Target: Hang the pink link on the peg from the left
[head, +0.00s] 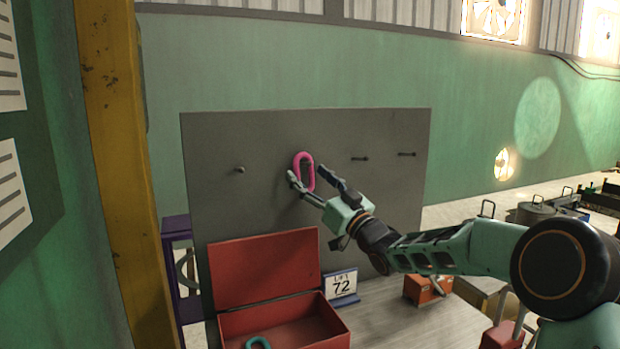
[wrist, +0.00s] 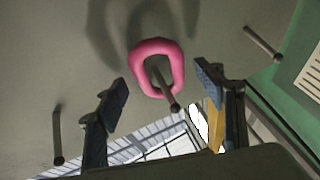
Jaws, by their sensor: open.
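The pink link (head: 297,160) is a closed oval ring on the second peg from the left of a grey upright board (head: 235,135). In the wrist view a peg (wrist: 170,98) passes through the opening of the pink link (wrist: 152,47). My gripper (head: 307,174) is open in front of the board, with its fingers on either side of the link. In the wrist view my gripper (wrist: 163,84) shows a gap between each finger and the link.
Bare pegs stand to the left (head: 239,169) and right (head: 360,158), with another farther right (head: 407,154). Below are an open red box (head: 265,272) with a teal link (head: 258,342), and a "72" sign (head: 342,286). A yellow post (head: 122,160) stands at left.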

